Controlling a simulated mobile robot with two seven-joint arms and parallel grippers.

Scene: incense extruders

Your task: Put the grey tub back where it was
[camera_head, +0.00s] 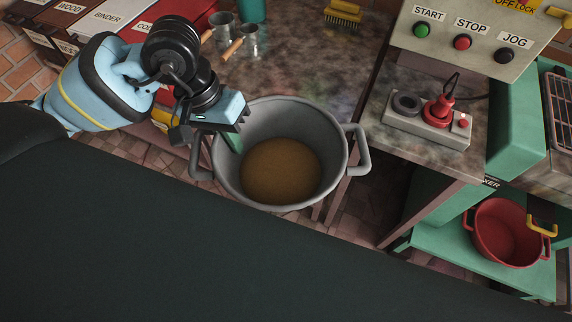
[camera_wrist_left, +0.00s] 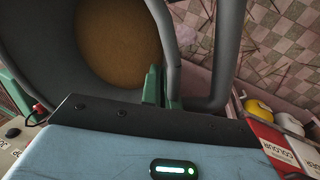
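The grey tub (camera_head: 345,130) is in the middle of the head view, in front of the stone-topped table, its open top facing up. It has two side handles and holds brown powder (camera_head: 280,172). My left gripper (camera_head: 214,141) is at its left rim, with one green finger inside the wall. In the left wrist view the green fingers (camera_wrist_left: 164,88) stand on both sides of the tub's rim (camera_wrist_left: 165,35), closed on it. The tub's underside is hidden, so I cannot tell what it rests on. My right gripper is not in view.
Two metal cups (camera_head: 243,44) and a yellow brush (camera_head: 342,13) are on the table. To the right are a grey switch box with a red plug (camera_head: 438,112), a START/STOP/JOG panel (camera_head: 470,35) and a red tub (camera_head: 508,232) on a green shelf. Labelled bins (camera_head: 100,18) stand at upper left.

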